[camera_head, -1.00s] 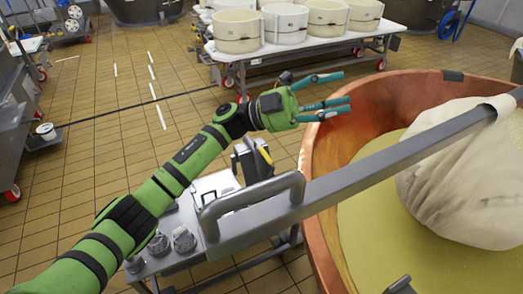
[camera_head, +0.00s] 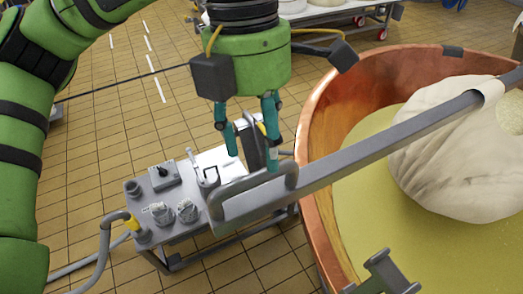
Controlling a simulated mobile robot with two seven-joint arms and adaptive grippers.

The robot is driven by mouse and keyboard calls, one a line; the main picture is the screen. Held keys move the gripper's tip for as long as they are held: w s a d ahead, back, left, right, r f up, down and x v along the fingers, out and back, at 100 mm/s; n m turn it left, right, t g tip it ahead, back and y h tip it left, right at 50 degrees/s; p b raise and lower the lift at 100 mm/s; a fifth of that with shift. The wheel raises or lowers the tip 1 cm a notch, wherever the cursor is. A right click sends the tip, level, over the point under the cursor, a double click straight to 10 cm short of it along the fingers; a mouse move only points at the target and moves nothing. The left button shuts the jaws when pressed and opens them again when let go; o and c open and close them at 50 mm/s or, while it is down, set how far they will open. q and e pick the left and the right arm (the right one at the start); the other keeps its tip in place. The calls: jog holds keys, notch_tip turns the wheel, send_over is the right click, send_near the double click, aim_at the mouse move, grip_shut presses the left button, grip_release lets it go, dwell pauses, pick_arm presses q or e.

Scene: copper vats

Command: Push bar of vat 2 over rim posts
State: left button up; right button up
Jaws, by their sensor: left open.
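The grey metal bar (camera_head: 390,138) of the vat runs across the copper vat (camera_head: 317,128) from its handle (camera_head: 250,187) outside the left rim to the upper right. A pale cloth bundle (camera_head: 455,160) hangs at the bar over yellow-green liquid. A bracket-like post (camera_head: 385,272) shows at the lower right, and a small dark one (camera_head: 452,50) sits on the far rim. My left gripper (camera_head: 252,158) points down at the handle, open, its fingers apart. One fingertip overlaps the handle in the picture; I cannot tell whether it touches. My right gripper is not in view.
A small metal cart (camera_head: 165,207) with knobs and a hose stands below the handle, left of the vat. A table with white moulds (camera_head: 345,12) stands at the back.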

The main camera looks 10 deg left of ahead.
pick_arm(q)
jog(key=shift+s+d+f+p, duration=0.15)
jog(key=shift+s+f+p, duration=0.1)
jog(key=shift+f, duration=0.7)
jog(key=shift+s+d+f+p, duration=0.1)
jog(key=shift+f+p, duration=0.15)
jog(key=shift+f, duration=0.7)
grip_shut()
jog(key=shift+s+d, duration=0.1)
